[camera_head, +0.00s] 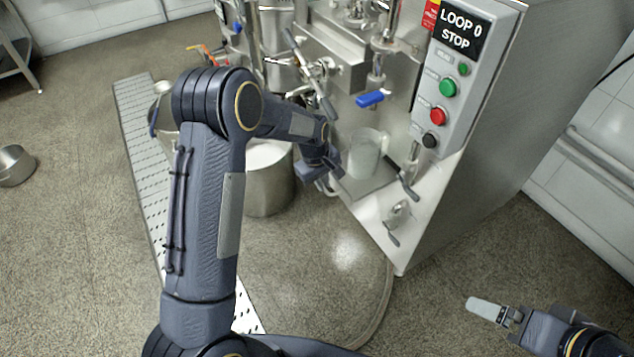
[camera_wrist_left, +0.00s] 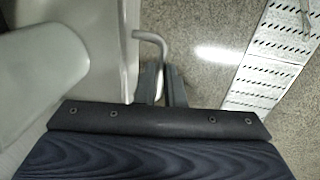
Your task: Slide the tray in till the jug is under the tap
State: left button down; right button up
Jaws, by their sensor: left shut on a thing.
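The tray (camera_head: 372,186) is a flat grey plate at the foot of the steel machine in the head view. The jug (camera_head: 365,155), pale with a handle on its right, stands upright on it. The tap with a blue lever (camera_head: 370,98) is above the jug in the picture; exact alignment is unclear. My left gripper (camera_head: 328,170) is shut at the tray's left front side. In the left wrist view its fingers (camera_wrist_left: 163,86) are at a bent grey bar (camera_wrist_left: 152,38), which looks like the tray's handle. My right gripper (camera_head: 487,308) is low at the right, away from the tray.
A control box (camera_head: 458,80) with coloured buttons is on the machine. A steel pot (camera_head: 268,190) stands left of my left gripper, near a perforated drain strip (camera_head: 140,150). A metal bowl (camera_head: 14,165) lies far left. The floor in front is open, except for a hose (camera_head: 388,300).

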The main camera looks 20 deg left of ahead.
dwell(0.3)
pick_arm(q)
jog(key=c, duration=1.5)
grip_release()
jog(key=shift+s+a+r+p, duration=0.2)
jog(key=shift+r+p, duration=0.15)
jog(key=shift+r, duration=0.95)
jog(key=shift+s+a+r+p, duration=0.15)
jog(key=shift+r+p, duration=0.25)
jog(key=shift+r, duration=0.85)
jog(key=shift+s+a+r+p, duration=0.1)
jog(key=shift+s+r+p, duration=0.2)
jog(key=shift+r, duration=1)
jog(key=shift+w, duration=0.1)
